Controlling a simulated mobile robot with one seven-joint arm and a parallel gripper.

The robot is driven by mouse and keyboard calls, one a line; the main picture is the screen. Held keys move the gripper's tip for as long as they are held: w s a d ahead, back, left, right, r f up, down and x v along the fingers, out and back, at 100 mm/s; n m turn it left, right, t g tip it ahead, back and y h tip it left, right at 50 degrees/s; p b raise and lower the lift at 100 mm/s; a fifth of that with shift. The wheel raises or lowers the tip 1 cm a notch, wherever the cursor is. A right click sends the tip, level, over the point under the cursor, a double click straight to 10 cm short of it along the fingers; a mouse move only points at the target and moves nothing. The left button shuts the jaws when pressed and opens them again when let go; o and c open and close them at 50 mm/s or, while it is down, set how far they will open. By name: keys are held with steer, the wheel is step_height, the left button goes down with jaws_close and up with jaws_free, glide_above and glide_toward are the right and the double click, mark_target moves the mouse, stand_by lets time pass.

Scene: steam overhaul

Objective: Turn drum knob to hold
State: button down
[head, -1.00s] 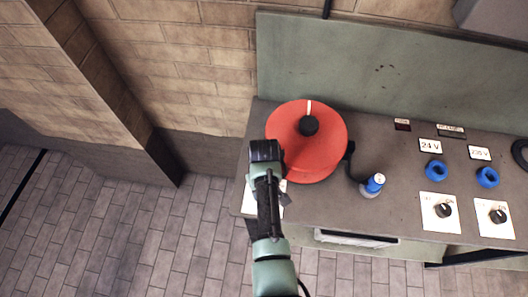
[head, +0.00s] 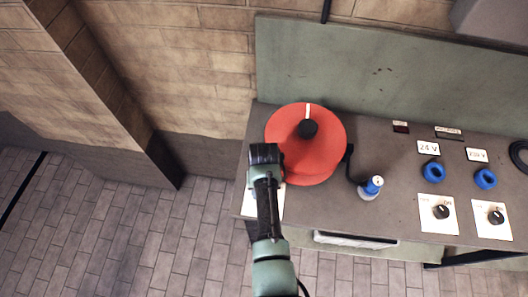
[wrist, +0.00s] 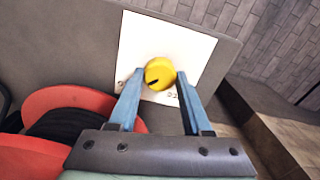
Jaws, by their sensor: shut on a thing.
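In the wrist view a round yellow knob (wrist: 160,74) with a dark pointer mark stands on a white label plate (wrist: 190,45). My gripper (wrist: 158,80) reaches over the plate, its two blue fingers closed on the knob's sides. Some lettering shows on the plate near the knob, too small to read. In the head view my gripper (head: 264,152) is at the left end of the bench, beside the red drum (head: 310,165). The knob is hidden there behind my arm, and only a strip of the white plate shows.
The red drum, with a black hub (head: 308,128) and a crank with a blue handle (head: 371,187), stands close to my gripper's right. Blue sockets (head: 433,172) and black knobs on white plates (head: 438,212) are farther right. The bench (head: 400,190) backs onto a green panel (head: 390,75).

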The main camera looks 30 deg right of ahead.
steer(key=shift+c, duration=1.7)
jaws_free()
steer(key=shift+r, duration=0.1)
step_height(320, 180, up, 13)
steer(key=b, duration=0.1)
